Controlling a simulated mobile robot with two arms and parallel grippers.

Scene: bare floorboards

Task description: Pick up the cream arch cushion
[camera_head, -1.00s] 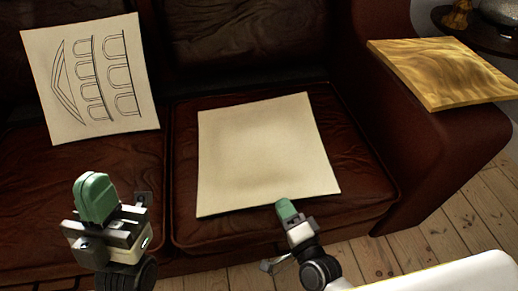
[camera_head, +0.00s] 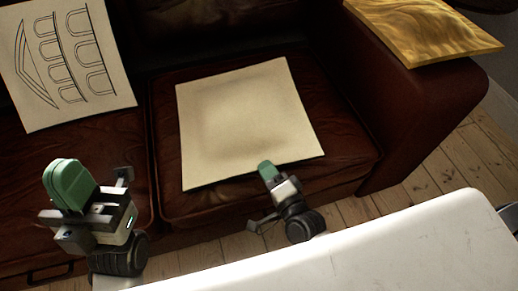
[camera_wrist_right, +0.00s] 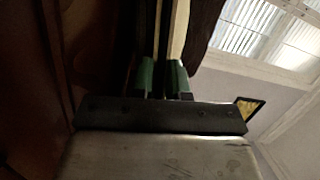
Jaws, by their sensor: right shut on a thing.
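The cream cushion with arch line drawings (camera_head: 68,60) leans on the sofa's left side, apart from both grippers. A plain cream square cushion (camera_head: 245,120) lies on the right seat; no arches show on its visible face. My right gripper (camera_head: 266,170) is at this plain cushion's front edge, shut on it. The right wrist view shows the green fingers (camera_wrist_right: 162,78) with a pale edge (camera_wrist_right: 179,35) running up from them; the hold itself is dark there. My left gripper (camera_head: 70,184) is in front of the left seat, its green fingers together and empty.
The dark brown leather sofa (camera_head: 350,150) has a wide armrest at the right, with a gold patterned cushion (camera_head: 425,30) on it. Bare floorboards (camera_head: 430,180) show to the right of the sofa.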

